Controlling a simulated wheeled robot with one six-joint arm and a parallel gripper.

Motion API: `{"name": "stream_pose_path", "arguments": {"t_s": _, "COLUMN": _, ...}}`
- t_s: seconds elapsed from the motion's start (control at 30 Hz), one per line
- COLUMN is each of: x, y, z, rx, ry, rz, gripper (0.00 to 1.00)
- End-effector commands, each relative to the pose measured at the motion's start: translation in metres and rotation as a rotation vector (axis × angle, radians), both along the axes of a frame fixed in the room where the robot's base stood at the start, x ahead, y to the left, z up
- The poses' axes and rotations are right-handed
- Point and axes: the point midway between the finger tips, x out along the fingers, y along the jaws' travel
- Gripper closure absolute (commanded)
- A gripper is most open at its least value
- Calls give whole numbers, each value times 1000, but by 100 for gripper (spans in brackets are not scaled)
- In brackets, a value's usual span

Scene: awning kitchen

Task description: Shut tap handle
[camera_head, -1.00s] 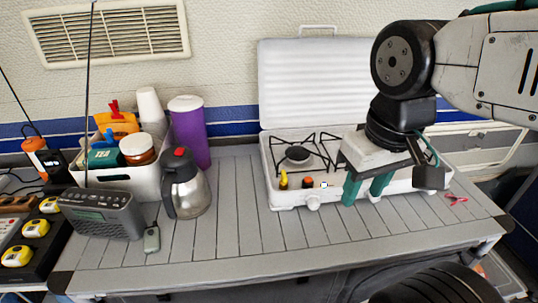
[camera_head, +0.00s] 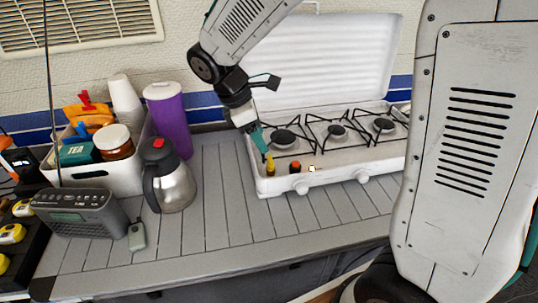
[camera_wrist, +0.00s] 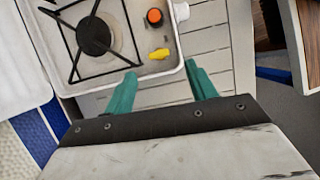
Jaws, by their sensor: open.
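The yellow tap handle (camera_head: 270,164) stands on the front left corner of the white gas stove (camera_head: 335,177). In the wrist view the yellow handle (camera_wrist: 158,54) lies just beyond my fingertips, roughly between them. My gripper (camera_head: 261,146) is just above and behind the handle in the head view, with its teal fingers pointing down. One finger hides the other there. In the wrist view my gripper (camera_wrist: 163,76) is open, with nothing between the fingers. I cannot tell whether a finger touches the handle.
An orange and black knob (camera_head: 295,166) sits right of the handle. Burner grates (camera_head: 338,132) and the raised stove lid (camera_head: 335,60) are behind. A steel jug (camera_head: 170,180), purple cup (camera_head: 168,117) and radio (camera_head: 80,210) stand left. The slatted table between jug and stove is clear.

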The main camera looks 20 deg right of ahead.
Motion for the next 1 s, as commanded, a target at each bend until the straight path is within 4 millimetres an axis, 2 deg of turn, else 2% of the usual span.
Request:
{"name": "stream_pose_path", "arguments": {"t_s": 0.17, "x": 5, "y": 0, "z": -16, "rx": -9, "ry": 17, "rz": 37, "gripper": 44}}
{"name": "stream_pose_path", "arguments": {"t_s": 0.4, "x": 1, "y": -16, "z": -51, "rx": -8, "ry": 18, "rz": 33, "gripper": 44}}
{"name": "stream_pose_path", "arguments": {"t_s": 0.6, "x": 0, "y": -25, "z": -72, "rx": -9, "ry": 16, "rz": 32, "gripper": 44}}
{"name": "stream_pose_path", "arguments": {"t_s": 0.97, "x": -1, "y": -26, "z": -77, "rx": -8, "ry": 13, "rz": 33, "gripper": 44}}
{"name": "stream_pose_path", "arguments": {"t_s": 1.0, "x": -1, "y": -26, "z": -77, "rx": -8, "ry": 13, "rz": 33, "gripper": 55}}
